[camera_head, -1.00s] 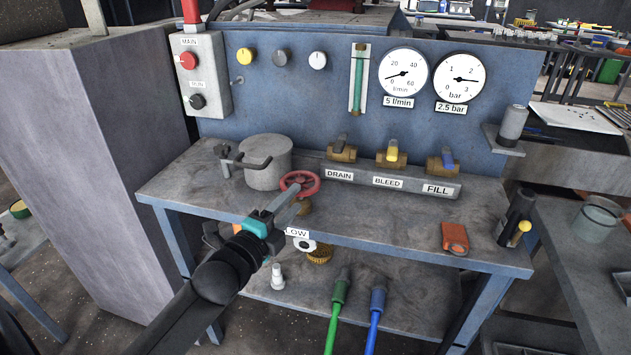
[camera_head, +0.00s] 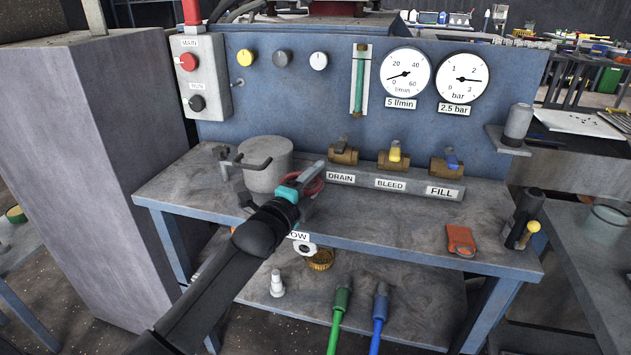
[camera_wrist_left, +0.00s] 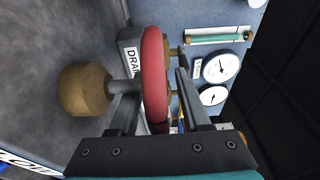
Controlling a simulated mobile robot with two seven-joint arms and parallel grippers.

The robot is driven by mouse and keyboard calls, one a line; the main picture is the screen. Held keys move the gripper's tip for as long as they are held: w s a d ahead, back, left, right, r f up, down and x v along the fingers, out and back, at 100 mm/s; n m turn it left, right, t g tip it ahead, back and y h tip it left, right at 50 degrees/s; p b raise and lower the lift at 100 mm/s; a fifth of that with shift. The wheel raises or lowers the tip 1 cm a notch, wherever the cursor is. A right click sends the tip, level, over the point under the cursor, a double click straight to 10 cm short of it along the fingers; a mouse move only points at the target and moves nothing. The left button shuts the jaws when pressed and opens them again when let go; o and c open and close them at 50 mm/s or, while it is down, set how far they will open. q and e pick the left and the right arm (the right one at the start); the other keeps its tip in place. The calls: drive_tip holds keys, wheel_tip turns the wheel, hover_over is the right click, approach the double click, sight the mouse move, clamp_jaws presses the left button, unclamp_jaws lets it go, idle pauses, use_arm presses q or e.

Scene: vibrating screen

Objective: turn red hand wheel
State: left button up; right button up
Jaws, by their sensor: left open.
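The red hand wheel (camera_head: 316,186) is at the front of the bench and is partly covered by my left gripper (camera_head: 310,174) in the head view. In the left wrist view the wheel (camera_wrist_left: 154,70) is seen edge-on, with its grey stem and brass body (camera_wrist_left: 84,90) to the left. My left gripper (camera_wrist_left: 155,95) is open there, with one finger on each side of the wheel's rim. A gap shows at the right finger; I cannot tell whether the left finger touches. My right gripper is not in view.
A grey lidded pot (camera_head: 266,165) stands close behind and left of the wheel. Brass valves labelled DRAIN, BLEED and FILL (camera_head: 440,191) line the back right. An orange-red tag-like object (camera_head: 460,240) lies on the right.

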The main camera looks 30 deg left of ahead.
use_arm(q)
drive_tip(key=shift+c, duration=0.2)
clamp_jaws()
idle(0.5)
